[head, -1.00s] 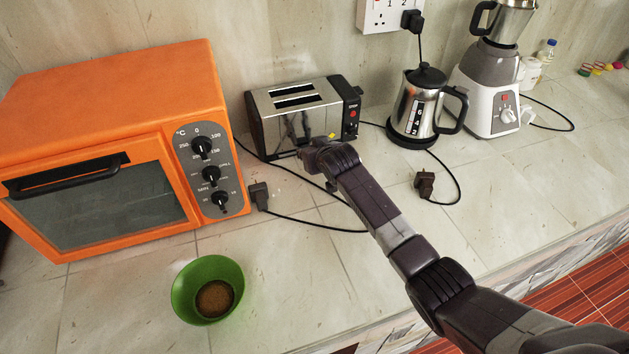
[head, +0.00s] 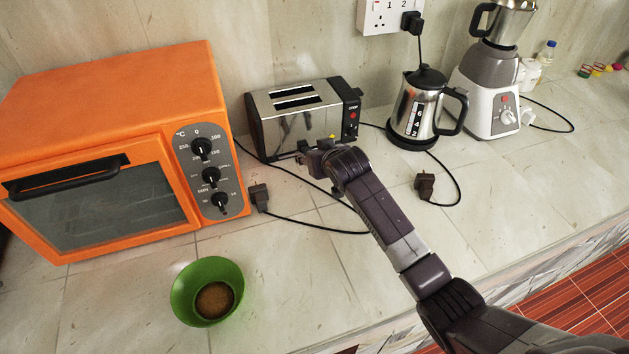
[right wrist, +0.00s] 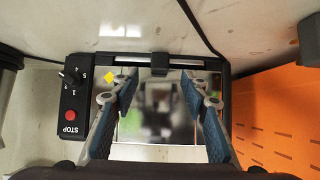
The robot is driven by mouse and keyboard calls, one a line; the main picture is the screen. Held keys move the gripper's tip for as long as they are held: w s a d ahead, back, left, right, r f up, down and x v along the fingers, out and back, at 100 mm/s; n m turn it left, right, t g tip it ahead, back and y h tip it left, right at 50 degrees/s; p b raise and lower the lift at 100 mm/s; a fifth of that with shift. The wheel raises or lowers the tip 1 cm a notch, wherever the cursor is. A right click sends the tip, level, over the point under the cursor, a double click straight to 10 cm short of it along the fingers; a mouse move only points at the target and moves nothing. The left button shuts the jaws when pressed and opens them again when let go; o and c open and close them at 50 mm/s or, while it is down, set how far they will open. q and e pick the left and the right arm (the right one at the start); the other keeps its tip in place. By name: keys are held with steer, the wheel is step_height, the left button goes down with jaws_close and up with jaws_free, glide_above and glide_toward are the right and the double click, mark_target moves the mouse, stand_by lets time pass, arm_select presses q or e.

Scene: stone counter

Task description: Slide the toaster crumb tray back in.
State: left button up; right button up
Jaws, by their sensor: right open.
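The silver and black toaster (head: 288,112) stands against the wall, two slots on top and a black control panel at its right end. In the right wrist view its shiny front face (right wrist: 158,130) fills the middle, upside down. A black tab (right wrist: 160,63) and a pale strip, apparently the crumb tray, show along its lower edge. How far the tray sticks out is hard to tell. My right gripper (head: 306,153) is in front of the toaster's lower front; its two fingers (right wrist: 158,97) are apart with nothing between them. My left gripper is not in view.
An orange oven (head: 110,130) stands close on the left. A kettle (head: 423,105) and a blender (head: 490,85) stand to the right. Black cables and a loose plug (head: 258,195) lie by the toaster. A green bowl (head: 207,290) sits in front; the counter there is mostly clear.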

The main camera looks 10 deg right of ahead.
steer(key=v, duration=0.7)
steer(key=shift+s+r, duration=0.2)
